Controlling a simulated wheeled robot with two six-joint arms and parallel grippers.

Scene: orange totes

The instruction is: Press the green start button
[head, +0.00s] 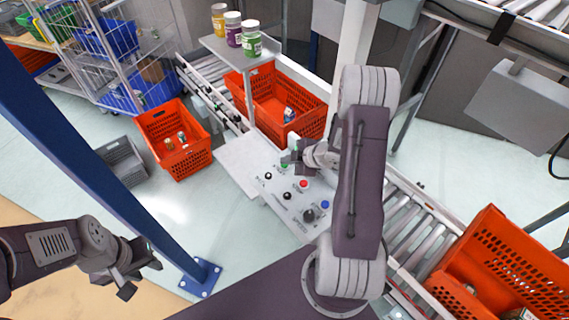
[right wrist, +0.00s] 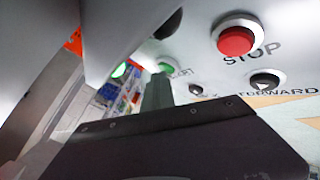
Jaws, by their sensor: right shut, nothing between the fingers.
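The control panel (head: 262,190) is a light grey sloped box with green, red and blue buttons and several black knobs. The green start button (head: 284,165) sits at its upper edge, just below my right gripper (head: 288,158). In the right wrist view, the green button (right wrist: 168,68) is partly hidden behind the shut finger tips (right wrist: 157,92). They look very near it; I cannot tell whether they touch. The red STOP button (right wrist: 235,40) is to the right. My left gripper (head: 143,272) is open and empty, away from the panel at lower left.
A conveyor (head: 405,225) runs behind the panel, with orange totes (head: 264,117) on it. A shelf (head: 240,50) with several jars stands above. Another orange tote (head: 180,152) and a grey crate (head: 122,162) are on the floor. A blue post (head: 90,150) stands at left.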

